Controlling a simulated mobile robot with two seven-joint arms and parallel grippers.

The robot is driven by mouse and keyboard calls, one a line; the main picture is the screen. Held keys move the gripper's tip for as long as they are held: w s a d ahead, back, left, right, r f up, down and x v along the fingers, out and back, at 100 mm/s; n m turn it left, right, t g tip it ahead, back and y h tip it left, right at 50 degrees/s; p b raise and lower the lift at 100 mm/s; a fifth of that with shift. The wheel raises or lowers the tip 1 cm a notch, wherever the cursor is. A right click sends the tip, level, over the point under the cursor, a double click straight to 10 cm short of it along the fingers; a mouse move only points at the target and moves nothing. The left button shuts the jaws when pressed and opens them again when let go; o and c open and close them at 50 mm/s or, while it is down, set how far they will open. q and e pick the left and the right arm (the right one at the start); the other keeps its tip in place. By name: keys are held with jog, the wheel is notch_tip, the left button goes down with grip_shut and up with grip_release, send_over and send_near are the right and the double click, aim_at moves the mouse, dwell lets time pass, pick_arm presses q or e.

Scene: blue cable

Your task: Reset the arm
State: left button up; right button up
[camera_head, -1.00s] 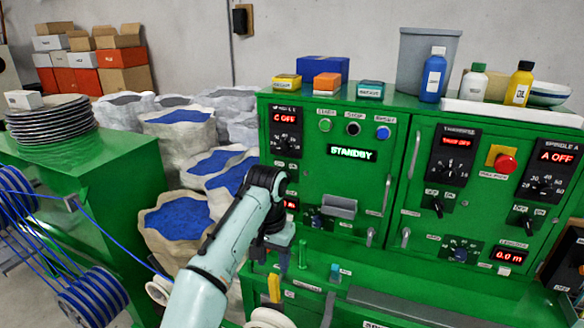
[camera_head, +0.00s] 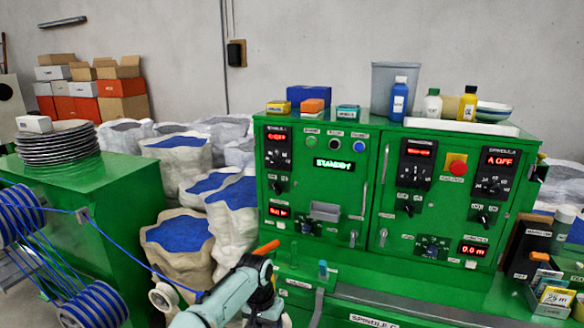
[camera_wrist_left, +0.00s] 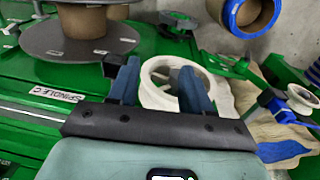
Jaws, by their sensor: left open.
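My left arm (camera_head: 235,295) enters the head view at the bottom, left of the middle, folded low in front of the green machine (camera_head: 355,225). Its fingertips cannot be made out there. In the left wrist view my left gripper (camera_wrist_left: 158,88) is open, its two dark blue fingers apart. A white ring (camera_wrist_left: 158,97) shows beyond and between the fingers, and I see no grip on it. My right gripper is out of view.
The machine shelf carries bottles and a grey bin (camera_head: 396,82). Sacks of blue granules (camera_head: 178,235) stand left of it. Blue cable spools (camera_head: 92,303) fill the lower left. A grey reel (camera_wrist_left: 75,40) on the green surface lies near the left gripper.

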pick_arm(q)
jog(key=s+a+f+n+h, duration=0.1)
jog(key=s+f, duration=0.4)
jog(key=f, duration=0.4)
jog(key=s+a+f+n+h, duration=0.1)
jog(key=s+f, duration=0.3)
jog(key=f, duration=0.5)
jog(key=s+a+f+n+h, duration=0.15)
jog(key=s+f, duration=0.35)
jog(key=f, duration=0.5)
jog(key=s+a+f+n, duration=0.1)
jog(key=s+f+n, duration=0.1)
jog(key=s, duration=0.8)
jog(key=s+a+f+n, duration=0.1)
jog(key=s+f+n, duration=0.1)
jog(key=s, duration=0.9)
jog(key=shift+a+f+y, duration=0.3)
jog(key=shift+f+y, duration=0.05)
jog(key=shift+f, duration=0.45)
